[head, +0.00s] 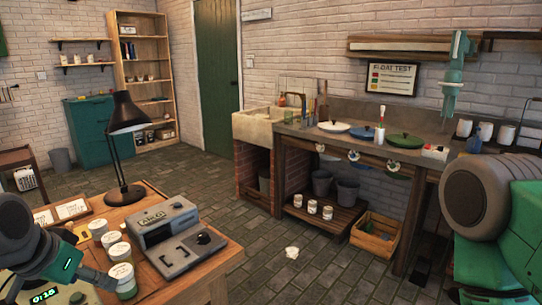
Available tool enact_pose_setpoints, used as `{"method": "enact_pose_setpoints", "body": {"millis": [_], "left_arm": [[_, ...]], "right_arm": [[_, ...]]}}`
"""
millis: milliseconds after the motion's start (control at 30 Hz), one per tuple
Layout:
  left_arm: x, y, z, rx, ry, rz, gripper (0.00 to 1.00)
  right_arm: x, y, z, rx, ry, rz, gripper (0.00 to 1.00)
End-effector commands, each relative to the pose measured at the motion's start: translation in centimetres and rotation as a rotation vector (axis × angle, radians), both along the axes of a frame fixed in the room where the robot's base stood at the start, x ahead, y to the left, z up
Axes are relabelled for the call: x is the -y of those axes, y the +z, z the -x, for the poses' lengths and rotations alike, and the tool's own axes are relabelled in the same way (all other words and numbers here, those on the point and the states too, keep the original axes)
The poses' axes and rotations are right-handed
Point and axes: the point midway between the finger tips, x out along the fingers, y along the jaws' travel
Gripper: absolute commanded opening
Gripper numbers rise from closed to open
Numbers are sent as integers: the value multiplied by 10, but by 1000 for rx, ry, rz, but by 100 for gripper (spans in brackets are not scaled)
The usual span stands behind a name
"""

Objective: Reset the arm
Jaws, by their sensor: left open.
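My left arm comes in at the lower left, over the wooden table (215,262). Its green and grey links end in my left gripper (106,284), which is open, low beside the paint jars. The fingers are small and partly hard to make out. A jar with green contents (123,281) is closest to it, and I cannot tell whether they touch. My right arm shows only as a large grey joint and green housing at the right edge. I cannot make out a right gripper.
A black desk lamp (125,120) and a grey machine (178,238) stand on the table. Across the room, a white plate (334,127), a blue plate (362,132) and a green plate (405,140) lie on the counter. A wooden crate (375,238) stands below. The floor between is mostly clear.

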Motion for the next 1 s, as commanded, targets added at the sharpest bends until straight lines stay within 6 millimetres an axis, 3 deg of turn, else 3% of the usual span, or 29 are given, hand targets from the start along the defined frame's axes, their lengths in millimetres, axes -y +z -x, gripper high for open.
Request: {"method": "enact_pose_setpoints", "body": {"millis": [367,567,667,833,1000], "left_arm": [[13,-63,24,-91,28,-43,65],[15,-116,52,-164,46,-59,65],[18,-150,75,-213,55,-67,65],[28,-219,141,-325,68,-75,65],[43,-262,205,-410,77,-66,65]], "right_arm": [[0,0,0,1,0,0,40],[0,0,0,0,0,0,40],[0,0,0,0,0,0,40],[0,0,0,0,0,0,40],[0,0,0,0,1,0,40]]}}
